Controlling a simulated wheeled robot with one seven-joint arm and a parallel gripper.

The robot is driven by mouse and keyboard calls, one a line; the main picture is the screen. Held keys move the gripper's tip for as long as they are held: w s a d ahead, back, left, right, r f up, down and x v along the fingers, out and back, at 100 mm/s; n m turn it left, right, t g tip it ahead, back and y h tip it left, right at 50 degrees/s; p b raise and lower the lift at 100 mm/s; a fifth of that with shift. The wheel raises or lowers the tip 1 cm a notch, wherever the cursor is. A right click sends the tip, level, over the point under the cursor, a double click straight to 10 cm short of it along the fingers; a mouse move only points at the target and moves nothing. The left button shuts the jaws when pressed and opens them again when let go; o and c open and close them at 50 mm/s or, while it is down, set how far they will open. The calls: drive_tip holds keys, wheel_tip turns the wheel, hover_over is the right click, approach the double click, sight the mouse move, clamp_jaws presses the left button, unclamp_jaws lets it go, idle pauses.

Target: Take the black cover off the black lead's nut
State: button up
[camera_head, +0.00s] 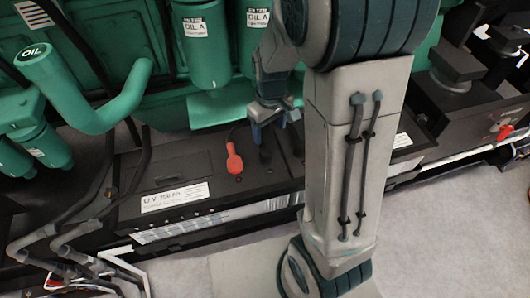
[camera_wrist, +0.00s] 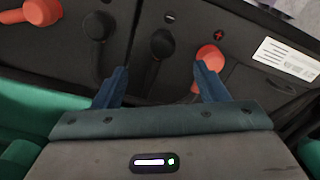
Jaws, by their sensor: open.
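In the wrist view a black cover (camera_wrist: 162,42) with a black lead sits on the dark battery top, just ahead of the gap between my fingertips. A minus mark is beside it. A second black cover (camera_wrist: 98,25) lies to its left; I cannot tell which one the task means. My gripper (camera_wrist: 159,70) is open and empty, with one blue finger on either side of the nearer black lead. In the head view my gripper (camera_head: 273,127) is above the battery, close to a black cover (camera_head: 265,156). The nuts are hidden.
A red cover (camera_wrist: 210,57) is close to my right finger in the wrist view, near a plus mark. Another red cover (camera_wrist: 42,12) is at the far left. Green engine parts and oil filters (camera_head: 203,45) stand behind the battery (camera_head: 180,180). Black cables run at the left.

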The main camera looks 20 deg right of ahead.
hover_over(267, 153)
drive_tip(key=f, duration=0.7)
drive_tip(key=shift+s+d, duration=0.25)
drive_tip(key=shift+s, duration=0.05)
drive_tip(key=shift+w+a+f, duration=0.15)
drive_tip(key=shift+f, duration=1.15)
drive_tip(key=shift+w+a+f, duration=0.1)
drive_tip(key=shift+w+f, duration=0.05)
drive_tip(key=shift+f, duration=1.15)
drive_tip(key=c, duration=1)
